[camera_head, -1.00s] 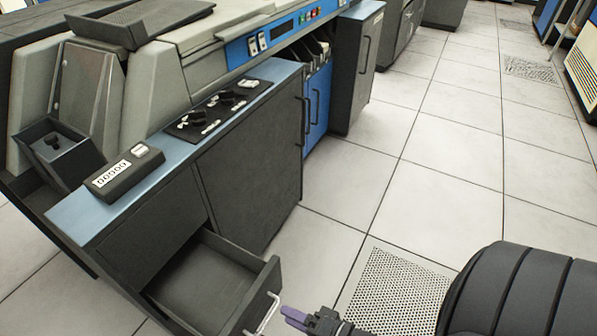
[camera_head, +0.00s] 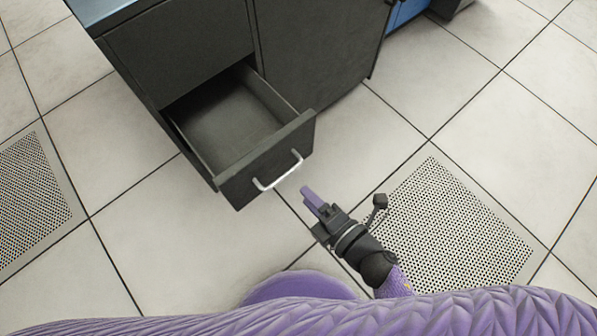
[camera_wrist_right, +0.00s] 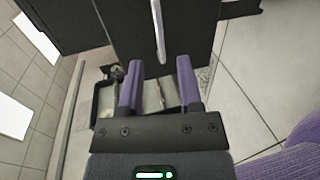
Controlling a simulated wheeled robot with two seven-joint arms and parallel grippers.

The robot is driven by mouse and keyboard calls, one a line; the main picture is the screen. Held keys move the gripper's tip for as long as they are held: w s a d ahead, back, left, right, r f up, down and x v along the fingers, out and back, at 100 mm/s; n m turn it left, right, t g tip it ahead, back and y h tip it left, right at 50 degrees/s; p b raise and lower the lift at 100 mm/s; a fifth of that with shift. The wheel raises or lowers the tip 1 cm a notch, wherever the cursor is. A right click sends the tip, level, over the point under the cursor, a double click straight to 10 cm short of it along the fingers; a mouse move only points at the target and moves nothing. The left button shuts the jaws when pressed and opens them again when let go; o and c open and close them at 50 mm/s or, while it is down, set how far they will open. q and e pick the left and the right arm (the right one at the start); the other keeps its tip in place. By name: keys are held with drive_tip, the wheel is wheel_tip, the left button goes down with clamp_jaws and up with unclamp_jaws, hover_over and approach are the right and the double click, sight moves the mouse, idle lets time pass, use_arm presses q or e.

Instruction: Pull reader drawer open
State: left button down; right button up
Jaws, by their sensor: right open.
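The reader drawer (camera_head: 215,118) is a dark grey drawer standing pulled out from the cabinet, with an empty-looking interior. Its silver bar handle (camera_head: 277,170) is on the front face. My right gripper (camera_head: 310,197) has purple fingers and is just in front of the drawer, below and right of the handle, apart from it. In the right wrist view the fingers (camera_wrist_right: 158,84) are spread with nothing between them, and the handle (camera_wrist_right: 158,30) shows ahead of them. My left gripper is not in view.
The dark cabinet (camera_head: 320,45) with the drawer stands at the top. Perforated floor tiles (camera_head: 445,230) lie at the right and the left (camera_head: 30,200). The pale tiled floor around the drawer is clear.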

sight(275, 167)
drive_tip(key=b+x, duration=0.2)
drive_tip(key=x, duration=0.5)
drive_tip(key=shift+a, duration=0.15)
clamp_jaws()
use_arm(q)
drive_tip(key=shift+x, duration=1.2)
use_arm(e)
drive_tip(key=shift+f, duration=0.1)
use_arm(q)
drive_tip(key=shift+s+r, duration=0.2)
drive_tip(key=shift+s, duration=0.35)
use_arm(e)
drive_tip(key=shift+f, duration=0.15)
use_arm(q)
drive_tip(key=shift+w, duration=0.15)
